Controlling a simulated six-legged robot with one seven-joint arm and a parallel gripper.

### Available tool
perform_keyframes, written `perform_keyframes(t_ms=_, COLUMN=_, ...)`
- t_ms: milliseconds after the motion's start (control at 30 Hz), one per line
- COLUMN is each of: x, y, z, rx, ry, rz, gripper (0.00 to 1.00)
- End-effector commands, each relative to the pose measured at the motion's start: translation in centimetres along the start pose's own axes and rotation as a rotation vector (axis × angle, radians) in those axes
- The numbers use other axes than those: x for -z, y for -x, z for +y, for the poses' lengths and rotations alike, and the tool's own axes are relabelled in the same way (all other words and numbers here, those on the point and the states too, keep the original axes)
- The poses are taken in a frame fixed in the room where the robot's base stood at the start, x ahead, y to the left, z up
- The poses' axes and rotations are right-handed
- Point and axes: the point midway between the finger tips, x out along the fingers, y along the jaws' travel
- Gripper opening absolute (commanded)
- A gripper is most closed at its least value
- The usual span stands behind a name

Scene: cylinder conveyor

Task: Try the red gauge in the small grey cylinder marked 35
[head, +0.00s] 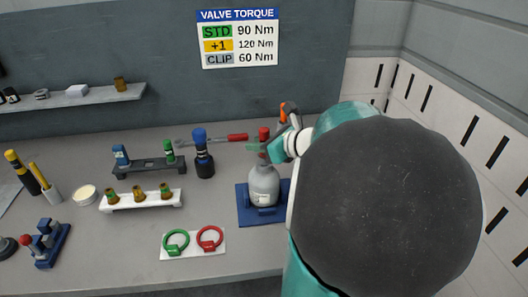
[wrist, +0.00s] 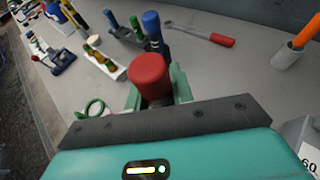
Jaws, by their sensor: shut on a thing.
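The red gauge (head: 264,133) stands upright above the neck of the small grey cylinder (head: 263,186). Its red handle (wrist: 149,72) fills the space between my fingers in the wrist view. My gripper (head: 265,146) is shut on it. The gauge's lower end is hidden by my fingers, so I cannot tell whether it is inside the neck. The cylinder stands upright in a blue stand (head: 243,214); its pale label is too small to read.
A dark rack (head: 150,167) holds a blue-topped and a green-topped tool. A red-handled wrench (head: 237,137) lies behind. Green and red rings lie on a white plate (head: 193,253) in front.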

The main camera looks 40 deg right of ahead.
Motion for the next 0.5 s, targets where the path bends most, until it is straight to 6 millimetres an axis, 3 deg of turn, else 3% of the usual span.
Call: perform_keyframes(t_ms=500, x=-2.6, y=1.0, z=0.0, rx=0.0, ry=0.002, rz=-0.001, gripper=0.0)
